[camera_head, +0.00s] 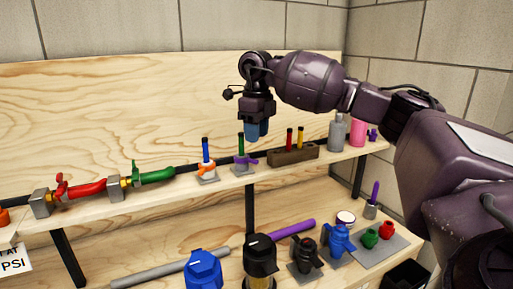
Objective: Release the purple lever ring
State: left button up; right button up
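The purple lever ring (248,161) sits around the lower part of an upright green post with a black top (241,145), on a small grey plate on the upper shelf. My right gripper (258,132) points down with its blue fingers above and slightly right of the purple ring in the picture. The fingers look apart from the ring, and nothing shows held below them. The two fingers overlap from this angle, so their gap is unclear. My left gripper is out of view.
A blue post with an orange ring (206,165) stands left of the purple ring. A brown block (293,155) with red and yellow sticks is to the right. Red (88,188) and green (155,176) valve pipes lie further left. Filter housings (203,270) stand on the lower bench.

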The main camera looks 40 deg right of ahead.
notch_tip(320, 180, up, 4)
jog(key=shift+r, duration=0.1)
dwell(0.4)
jog(key=shift+s, duration=0.1)
